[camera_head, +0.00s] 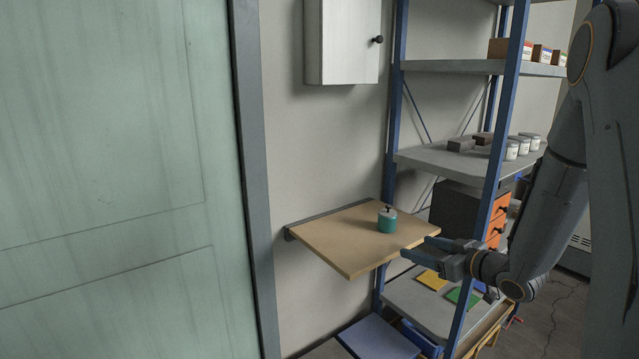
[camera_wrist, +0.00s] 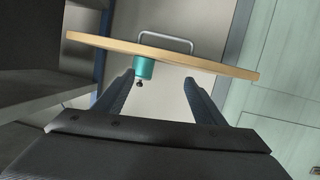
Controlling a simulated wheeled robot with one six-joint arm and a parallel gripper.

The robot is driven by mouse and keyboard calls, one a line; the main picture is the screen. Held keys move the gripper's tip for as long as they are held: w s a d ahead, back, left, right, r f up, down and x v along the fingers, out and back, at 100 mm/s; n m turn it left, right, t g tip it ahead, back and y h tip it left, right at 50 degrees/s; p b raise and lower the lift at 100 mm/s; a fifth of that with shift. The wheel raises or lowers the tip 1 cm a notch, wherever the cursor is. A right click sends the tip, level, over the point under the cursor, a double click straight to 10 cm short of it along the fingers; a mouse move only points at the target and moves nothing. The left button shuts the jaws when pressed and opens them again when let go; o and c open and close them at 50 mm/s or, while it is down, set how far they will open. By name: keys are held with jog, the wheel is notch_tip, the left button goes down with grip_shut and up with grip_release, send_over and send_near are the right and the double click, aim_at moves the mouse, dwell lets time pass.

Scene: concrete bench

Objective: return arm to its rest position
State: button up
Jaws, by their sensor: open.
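My gripper (camera_head: 424,248) is open and empty at the front right edge of a wooden wall shelf in the head view. A teal pot with a grey lid and dark knob (camera_head: 387,221) stands upright on that shelf, behind the fingers and apart from them. In the wrist view the picture is upside down. The teal pot (camera_wrist: 145,67) shows there beyond my two spread fingers (camera_wrist: 159,79), nearer the left one, with nothing gripped.
The wooden shelf (camera_head: 340,236) is otherwise bare. A blue-framed rack (camera_head: 502,130) with jars and boxes stands close by my arm. A white wall cabinet (camera_head: 342,42) hangs above. A green door (camera_head: 110,180) fills the left. Yellow and green pieces (camera_head: 431,280) lie on a low rack level.

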jog(key=s+a+m+g+h, duration=0.2)
jog(key=s+g, duration=0.2)
jog(key=s, duration=0.6)
jog(key=s+a+f+m+g+h, duration=0.1)
jog(key=s+a+m+g+h, duration=0.1)
jog(key=s, duration=0.8)
jog(key=s+a+m+g+h, duration=0.3)
jog(key=s+g, duration=0.3)
jog(key=s, duration=0.3)
jog(key=shift+s+a+f, duration=0.35)
jog(key=shift+s, duration=0.05)
